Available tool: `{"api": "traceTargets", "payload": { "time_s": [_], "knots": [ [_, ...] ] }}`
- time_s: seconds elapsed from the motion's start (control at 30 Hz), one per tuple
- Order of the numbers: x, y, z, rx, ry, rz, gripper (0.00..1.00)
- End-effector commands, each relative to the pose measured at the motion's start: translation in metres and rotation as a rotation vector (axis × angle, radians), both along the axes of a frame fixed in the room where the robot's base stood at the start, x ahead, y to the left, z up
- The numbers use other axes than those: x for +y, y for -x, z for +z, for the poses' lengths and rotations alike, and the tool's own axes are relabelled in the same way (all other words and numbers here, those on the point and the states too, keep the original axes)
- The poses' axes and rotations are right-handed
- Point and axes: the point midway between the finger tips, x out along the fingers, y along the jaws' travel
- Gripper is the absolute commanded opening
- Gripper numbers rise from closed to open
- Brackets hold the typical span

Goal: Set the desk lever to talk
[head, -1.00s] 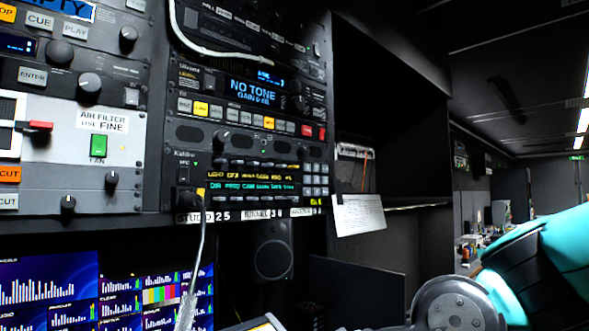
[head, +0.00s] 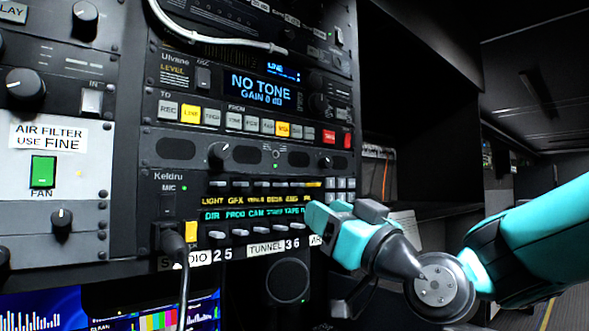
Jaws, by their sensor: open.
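The Keldru panel (head: 185,205) is in the rack at the centre of the head view. It has an upper and a lower row of small pale levers beside lit yellow and teal name strips. A label that seems to read DESK (head: 274,199) is in the upper strip, with a small desk lever (head: 273,185) just above it. The lever's exact setting is too small to tell. My gripper (head: 322,211) is open at the right end of the panel, right of the desk lever, and hides part of the strips and lower row. Contact cannot be told.
A white cable (head: 215,40) crosses the rack above. Knobs and lit buttons (head: 190,115) sit over the panel. A monitor (head: 120,312) is below left. A dark recess lies to the right.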

Motion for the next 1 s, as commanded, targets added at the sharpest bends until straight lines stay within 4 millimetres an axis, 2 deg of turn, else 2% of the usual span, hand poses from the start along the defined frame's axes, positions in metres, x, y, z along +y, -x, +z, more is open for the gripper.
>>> {"api": "traceTargets", "payload": {
  "time_s": [0.03,0.3,0.5,0.7,0.97,1.0],
  "knots": [
    [0.007,-0.009,0.012,0.003,0.001,0.004,0.41],
    [0.033,-0.051,0.032,0.003,0.001,-0.001,0.41],
    [0.046,-0.072,0.040,0.002,0.000,-0.003,0.41],
    [0.053,-0.081,0.041,0.002,0.000,-0.002,0.41],
    [0.053,-0.082,0.040,0.001,0.001,-0.002,0.41],
    [0.053,-0.082,0.040,0.001,0.001,-0.002,0.39]
  ]
}}
